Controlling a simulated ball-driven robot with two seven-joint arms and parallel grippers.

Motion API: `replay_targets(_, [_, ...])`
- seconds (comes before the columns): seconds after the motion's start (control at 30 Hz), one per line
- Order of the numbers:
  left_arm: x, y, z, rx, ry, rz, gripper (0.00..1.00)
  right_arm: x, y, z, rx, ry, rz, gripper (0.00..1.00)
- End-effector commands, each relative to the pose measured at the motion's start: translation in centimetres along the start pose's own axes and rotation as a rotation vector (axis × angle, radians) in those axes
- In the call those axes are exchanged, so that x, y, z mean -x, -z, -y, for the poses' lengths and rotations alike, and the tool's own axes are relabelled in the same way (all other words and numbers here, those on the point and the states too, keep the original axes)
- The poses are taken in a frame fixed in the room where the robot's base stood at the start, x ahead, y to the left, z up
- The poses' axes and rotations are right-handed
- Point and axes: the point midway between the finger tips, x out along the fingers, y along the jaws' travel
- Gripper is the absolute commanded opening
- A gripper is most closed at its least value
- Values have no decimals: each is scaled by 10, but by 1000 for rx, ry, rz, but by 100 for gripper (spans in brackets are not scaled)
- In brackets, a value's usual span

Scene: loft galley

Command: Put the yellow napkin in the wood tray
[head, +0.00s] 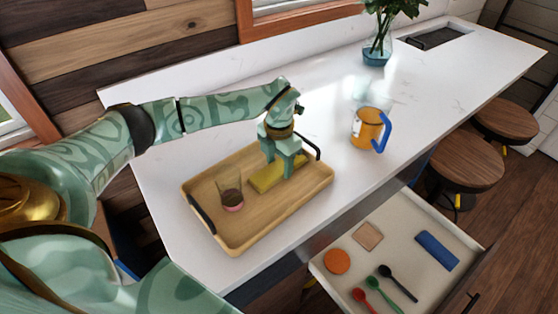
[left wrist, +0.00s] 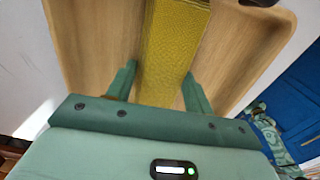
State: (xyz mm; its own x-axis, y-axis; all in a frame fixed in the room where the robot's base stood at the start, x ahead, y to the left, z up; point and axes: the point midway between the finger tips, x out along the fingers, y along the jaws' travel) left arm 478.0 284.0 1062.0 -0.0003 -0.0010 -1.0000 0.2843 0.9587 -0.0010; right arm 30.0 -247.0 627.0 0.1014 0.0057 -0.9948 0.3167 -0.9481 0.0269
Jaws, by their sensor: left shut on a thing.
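The yellow napkin (head: 263,180) is a folded strip inside the wood tray (head: 275,208), toward its back right part. My left gripper (head: 279,166) reaches down into the tray and is shut on the napkin. In the left wrist view the napkin (left wrist: 172,45) runs between the two fingers (left wrist: 158,84), with the tray floor (left wrist: 100,35) around it. Whether the napkin's underside touches the tray floor I cannot tell. My right gripper is not in view.
A glass with dark contents (head: 231,194) stands in the tray, left of the napkin. An orange mug (head: 368,129) with a blue handle stands right of the tray. An open drawer (head: 395,240) holds several small items. A vase (head: 377,52) stands farther back.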

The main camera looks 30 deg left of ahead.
Motion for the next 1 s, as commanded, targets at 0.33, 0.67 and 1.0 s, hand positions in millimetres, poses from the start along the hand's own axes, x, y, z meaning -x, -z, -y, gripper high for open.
replay_targets(0.33, [-2,0,0,0,1,-1,74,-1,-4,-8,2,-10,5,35])
replay_targets(0.67, [3,0,0,0,0,1,74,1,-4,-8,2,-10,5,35])
replay_targets(1.0, [74,-1,0,0,-2,4,74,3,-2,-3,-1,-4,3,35])
